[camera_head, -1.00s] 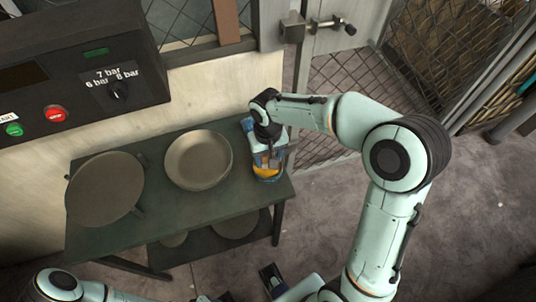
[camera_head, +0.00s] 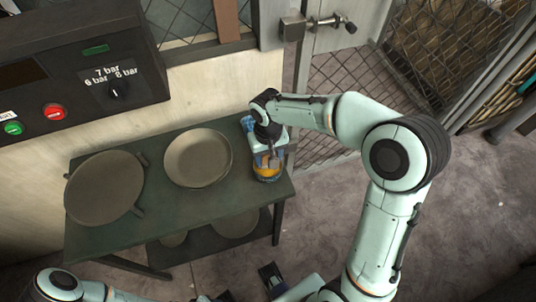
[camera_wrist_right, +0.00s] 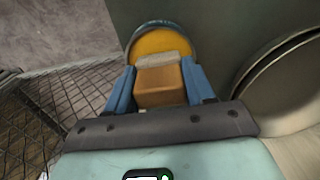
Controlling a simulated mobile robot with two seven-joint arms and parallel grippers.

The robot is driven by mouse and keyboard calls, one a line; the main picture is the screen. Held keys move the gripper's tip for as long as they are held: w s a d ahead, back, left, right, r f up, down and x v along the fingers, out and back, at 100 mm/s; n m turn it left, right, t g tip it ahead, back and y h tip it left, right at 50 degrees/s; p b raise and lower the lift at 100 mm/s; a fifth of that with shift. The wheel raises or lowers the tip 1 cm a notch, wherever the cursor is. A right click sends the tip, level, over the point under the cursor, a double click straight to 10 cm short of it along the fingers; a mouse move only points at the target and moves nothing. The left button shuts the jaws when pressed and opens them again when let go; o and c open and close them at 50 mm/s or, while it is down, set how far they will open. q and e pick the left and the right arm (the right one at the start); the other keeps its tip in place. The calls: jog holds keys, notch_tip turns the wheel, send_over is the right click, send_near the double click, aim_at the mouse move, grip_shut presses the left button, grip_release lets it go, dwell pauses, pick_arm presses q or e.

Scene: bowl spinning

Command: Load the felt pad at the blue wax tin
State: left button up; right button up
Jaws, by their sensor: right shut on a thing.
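The wax tin (camera_head: 268,175), round with orange-yellow wax and a bluish rim, sits at the right front corner of the green table. It also shows in the right wrist view (camera_wrist_right: 165,38). My right gripper (camera_head: 267,158) is over the tin, its blue fingers shut on a wooden block (camera_wrist_right: 160,85). The pale grey felt pad (camera_wrist_right: 163,61) is on the block's far end, in front of the wax. Pad and wax overlap in the wrist view; I cannot tell whether they touch.
On the green table (camera_head: 150,217) stand a shallow metal bowl (camera_head: 198,158) and, left of it, a round disc-like plate (camera_head: 104,187). A lower shelf holds round items. A control panel (camera_head: 80,75) is at upper left; a mesh gate (camera_head: 335,75) stands behind.

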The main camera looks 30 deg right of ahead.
pick_arm(q)
jog(key=shift+f, duration=0.2)
pick_arm(e)
jog(key=shift+s+f, duration=0.1)
jog(key=shift+f, duration=0.25)
dwell(0.7)
pick_arm(q)
jog(key=shift+r, duration=0.1)
pick_arm(e)
jog(key=shift+r, duration=0.15)
jog(key=shift+r+p, duration=2.3)
jog(key=shift+r, duration=1.2)
pick_arm(q)
jog(key=r, duration=0.1)
jog(key=w+r, duration=0.1)
jog(key=r, duration=0.1)
jog(key=w+r, duration=0.1)
jog(key=r, duration=0.1)
jog(key=shift+w, duration=0.1)
pick_arm(e)
jog(key=shift+f, duration=0.1)
pick_arm(q)
jog(key=shift+r, duration=0.1)
